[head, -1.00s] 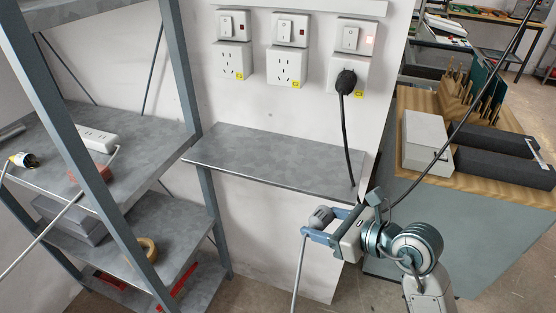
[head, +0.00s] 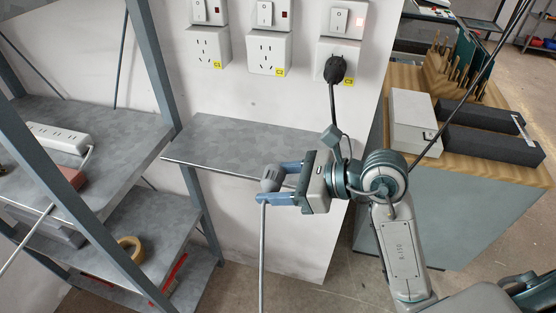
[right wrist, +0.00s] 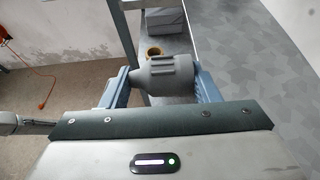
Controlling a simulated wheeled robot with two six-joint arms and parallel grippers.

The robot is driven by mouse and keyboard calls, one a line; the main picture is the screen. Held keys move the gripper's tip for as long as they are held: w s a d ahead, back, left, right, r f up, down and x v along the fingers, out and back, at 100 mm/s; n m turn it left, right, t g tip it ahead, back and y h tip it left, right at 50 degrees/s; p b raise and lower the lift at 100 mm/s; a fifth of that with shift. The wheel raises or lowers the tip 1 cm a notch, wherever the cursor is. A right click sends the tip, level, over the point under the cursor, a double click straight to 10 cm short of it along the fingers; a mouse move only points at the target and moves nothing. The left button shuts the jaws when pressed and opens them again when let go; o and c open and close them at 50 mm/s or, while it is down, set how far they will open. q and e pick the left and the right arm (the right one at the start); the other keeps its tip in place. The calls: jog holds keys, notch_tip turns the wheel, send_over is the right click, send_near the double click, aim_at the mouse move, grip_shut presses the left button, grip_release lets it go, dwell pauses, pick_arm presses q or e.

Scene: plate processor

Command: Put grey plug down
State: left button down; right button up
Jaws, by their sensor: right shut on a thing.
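The grey plug (head: 271,178) is between the fingers of my right gripper (head: 277,184), which is shut on it. Its grey cable hangs straight down from it. In the right wrist view the grey plug (right wrist: 164,76) sits between both blue fingers, seen from behind. The gripper is in front of the front edge of the small grey wall shelf (head: 225,146), and the plug overlaps that edge in the head view. I cannot tell the gap between them. My left gripper is not in view.
A black plug (head: 334,69) is in the right wall socket (head: 340,50), its cable hanging by my right arm. A metal rack (head: 140,60) at left holds a white power strip (head: 60,138) and a tape roll (head: 131,244). The wall shelf is bare.

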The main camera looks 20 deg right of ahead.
jog(key=p, duration=0.4)
send_over(279, 161)
jog(key=s, duration=0.2)
jog(key=shift+w+a+f, duration=0.2)
jog(key=shift+a+f, duration=0.05)
jog(key=shift+f, duration=0.15)
jog(key=shift+w+d+f, duration=0.1)
jog(key=shift+w+d, duration=0.1)
jog(key=shift+w, duration=0.4)
jog(key=shift+w+d+f+p, duration=0.1)
jog(key=shift+w+f+p, duration=0.15)
jog(key=shift+p, duration=0.15)
notch_tip(279, 161, down, 2)
jog(key=shift+f+p, duration=0.2)
jog(key=shift+p, duration=0.35)
jog(key=shift+s+f, duration=0.1)
jog(key=shift+f, duration=0.3)
